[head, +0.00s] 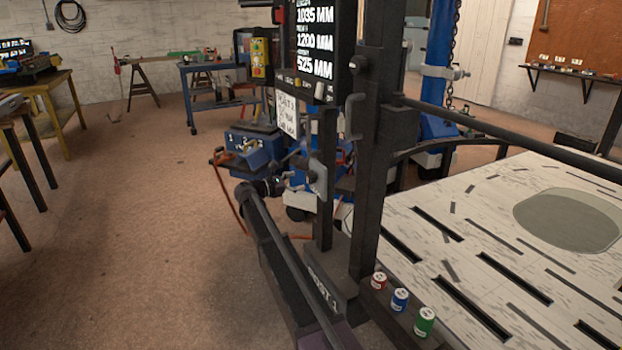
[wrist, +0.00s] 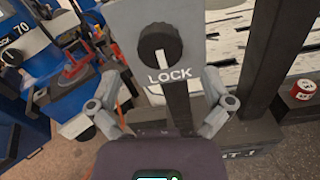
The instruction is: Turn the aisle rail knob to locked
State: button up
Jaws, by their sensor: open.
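The dark round knob (wrist: 160,48) is on a grey plate (wrist: 190,22) in the wrist view. A white line on the knob runs downward, slightly right, toward the white word LOCK printed below it. My gripper (wrist: 162,82) is open, with one grey finger on each side of the plate's lower part. The fingers are below the knob, and nothing is between them but the plate and post in view. I cannot tell whether a finger touches the plate. In the head view I cannot make out the knob's face.
A dark upright post (head: 372,160) with a display board stands in the middle. Red, blue and green cans (head: 400,299) stand near its foot. A slotted pale platform (head: 480,220) lies to the right. The brown floor (head: 120,210) at left is clear.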

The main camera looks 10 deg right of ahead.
aim_at(308, 178)
jog(key=shift+x, duration=2.75)
jog(key=c, duration=1.1)
